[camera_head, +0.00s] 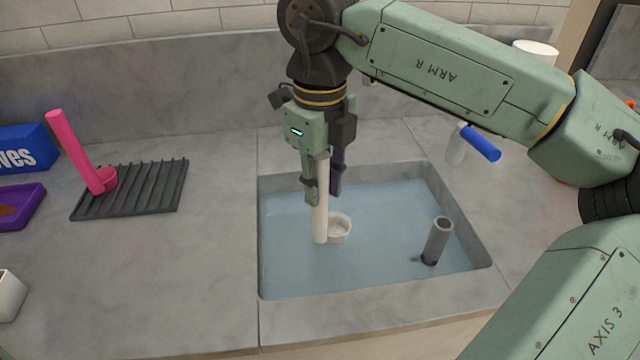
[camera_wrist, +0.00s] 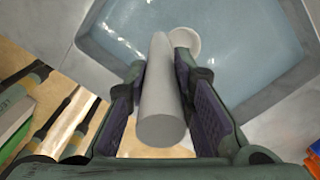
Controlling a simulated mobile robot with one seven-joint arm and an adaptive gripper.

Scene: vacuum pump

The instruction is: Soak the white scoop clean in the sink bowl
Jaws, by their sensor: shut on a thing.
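The white scoop (camera_head: 320,212) hangs upright from my gripper (camera_head: 322,190), over the left part of the sink bowl (camera_head: 470,218). My gripper is shut on its handle. Its small round cup (camera_head: 338,229) is at the water surface or just above it; I cannot tell how deep. In the wrist view, the thick handle (camera_wrist: 160,100) lies between the two finger pads and the cup (camera_wrist: 186,42) shows beyond it against the water. The sink bowl holds bluish water (camera_head: 360,270).
A grey standpipe (camera_head: 437,240) stands in the sink's right part. A dark ribbed rack (camera_head: 135,188) with a pink scoop (camera_head: 75,150) lies on the left counter, near a blue box (camera_head: 25,148) and purple tray (camera_head: 20,208). A blue-handled item (camera_head: 480,143) is behind right.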

